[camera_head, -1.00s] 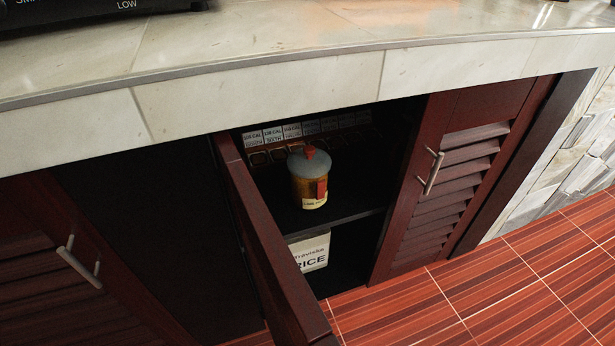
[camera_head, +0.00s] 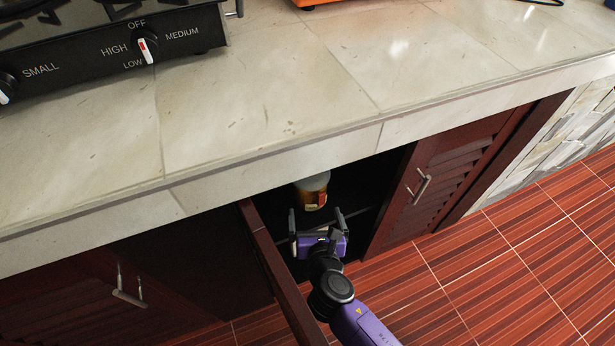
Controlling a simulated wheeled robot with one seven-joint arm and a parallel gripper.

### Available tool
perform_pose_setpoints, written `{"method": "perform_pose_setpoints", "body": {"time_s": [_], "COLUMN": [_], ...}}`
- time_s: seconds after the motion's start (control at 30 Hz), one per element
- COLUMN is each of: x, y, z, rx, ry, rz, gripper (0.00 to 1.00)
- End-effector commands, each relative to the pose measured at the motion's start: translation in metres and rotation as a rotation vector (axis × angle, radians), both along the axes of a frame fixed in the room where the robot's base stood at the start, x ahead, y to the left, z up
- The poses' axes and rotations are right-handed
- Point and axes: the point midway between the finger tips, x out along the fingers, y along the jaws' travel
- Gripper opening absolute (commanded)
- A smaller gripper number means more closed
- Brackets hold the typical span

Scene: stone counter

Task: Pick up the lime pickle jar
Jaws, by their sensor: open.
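The jar (camera_head: 313,190), amber with a small label low on its front, stands upright on the shelf inside the open cupboard. Its upper part is hidden by the counter edge. The label is too small to read now. My gripper (camera_head: 315,214) is open and empty at the cupboard opening. Its two fingers point into the cupboard toward the jar, just in front of and below it in the picture. I cannot tell the exact gap between fingers and jar.
An open cupboard door (camera_head: 278,270) stands out just left of my arm. A closed louvred door (camera_head: 440,175) bounds the opening on the right. The stone counter (camera_head: 270,110) overhangs above, with a black stove (camera_head: 110,50) on it. Tiled floor (camera_head: 480,270) is clear at right.

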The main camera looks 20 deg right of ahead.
Motion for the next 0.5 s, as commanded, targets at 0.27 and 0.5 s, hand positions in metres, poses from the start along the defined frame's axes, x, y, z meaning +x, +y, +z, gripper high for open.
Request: {"method": "perform_pose_setpoints", "body": {"time_s": [0.27, 0.5], "x": [0.025, 0.046], "y": [-0.003, -0.011], "z": [0.000, -0.013], "rx": [-0.078, -0.074], "ry": [0.010, 0.008], "rz": [0.012, 0.012], "gripper": [1.00, 1.00]}}
